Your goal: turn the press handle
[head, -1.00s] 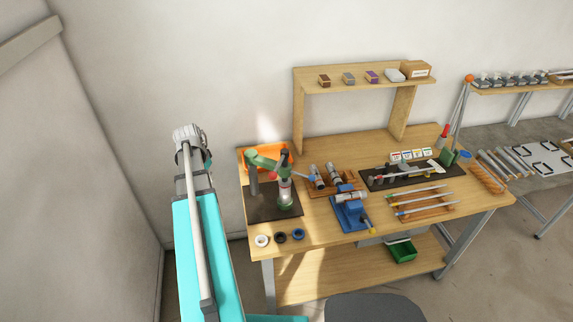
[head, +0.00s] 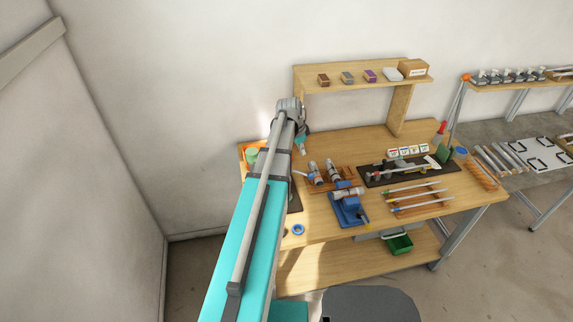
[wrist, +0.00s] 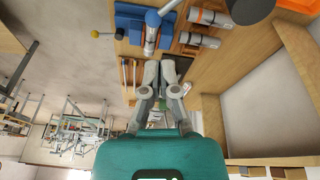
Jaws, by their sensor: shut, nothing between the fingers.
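The press is mostly hidden behind my arm in the head view; a bit of its green body (head: 251,156) shows left of the arm. Its thin pale handle (head: 300,173) sticks out to the right of the arm, with a blue end. My gripper (head: 302,150) hangs over the bench's back part, above and behind the handle in the picture. In the wrist view my gripper (wrist: 159,67) is shut and empty, apart from the knob.
A blue vise (head: 347,208) and grey cylinders on a wooden holder (head: 333,184) stand right of the handle. A blue ring (head: 298,230) lies near the front edge. A shelf (head: 365,84) stands at the back. A grey stool (head: 372,304) is in front.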

